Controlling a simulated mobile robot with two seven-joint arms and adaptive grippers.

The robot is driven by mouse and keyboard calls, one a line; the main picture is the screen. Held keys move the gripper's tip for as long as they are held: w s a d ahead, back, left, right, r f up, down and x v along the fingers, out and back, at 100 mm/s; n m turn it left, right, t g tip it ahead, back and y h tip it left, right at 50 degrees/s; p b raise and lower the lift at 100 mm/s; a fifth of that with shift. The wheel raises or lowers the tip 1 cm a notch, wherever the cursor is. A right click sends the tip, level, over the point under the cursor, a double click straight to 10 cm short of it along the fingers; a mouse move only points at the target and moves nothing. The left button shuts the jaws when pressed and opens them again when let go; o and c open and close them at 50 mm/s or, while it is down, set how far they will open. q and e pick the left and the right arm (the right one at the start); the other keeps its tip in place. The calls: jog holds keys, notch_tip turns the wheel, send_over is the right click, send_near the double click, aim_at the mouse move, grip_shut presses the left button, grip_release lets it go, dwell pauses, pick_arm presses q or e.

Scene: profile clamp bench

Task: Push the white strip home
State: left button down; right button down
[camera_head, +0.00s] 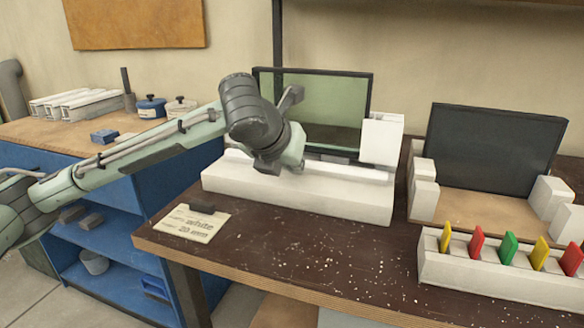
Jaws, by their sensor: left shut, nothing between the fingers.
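A long white bar (300,195) lies on the dark bench along the foot of a dark-framed glass panel (335,110). A white block (381,140) stands at the panel's right edge. I cannot tell where a separate white strip starts or ends against the bar, nor how far in it sits. My left gripper (268,165) is at the panel's lower left, just over the bar. It is shut and empty, and partly hidden by its own wrist. I cannot tell whether it touches the bar. My right gripper is not in view.
A paper card (195,223) reading "white" and "20 mm" lies front left under a small dark block (201,208). A second dark panel (493,150) stands at right among white blocks. A white rack (490,278) holds coloured tags.

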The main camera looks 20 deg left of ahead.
pick_arm(q)
jog(key=shift+w+p, duration=0.4)
jog(key=shift+w, duration=0.7)
jog(key=shift+w+r, duration=0.1)
jog(key=shift+w, duration=0.45)
jog(key=shift+s, duration=0.15)
jog(key=shift+s, duration=0.9)
notch_tip(320, 180, up, 8)
dwell(0.6)
